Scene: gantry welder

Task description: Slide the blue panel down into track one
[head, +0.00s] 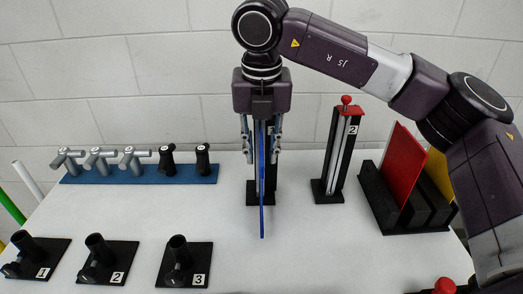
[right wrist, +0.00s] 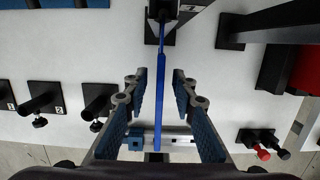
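The blue panel (head: 262,205) is seen nearly edge-on, upright, in front of the dark post of track one (head: 252,190). In the right wrist view the blue panel (right wrist: 158,118) runs as a thin strip from the black post (right wrist: 161,9) towards the camera. My right gripper (head: 262,155) points down over it. Its fingers (right wrist: 168,72) stand apart, one on each side of the panel, with a clear gap on the right side. I cannot tell how deep the panel sits in the track; the gripper hides much of the post. My left gripper is not in view.
Track two (head: 336,155), with a red knob, stands to the right. A black rack (head: 375,195) holds a red panel (head: 402,165) and a yellow one (head: 438,172). A blue tool holder (head: 140,180) is at the back left. Numbered black stands (head: 105,262) line the front left.

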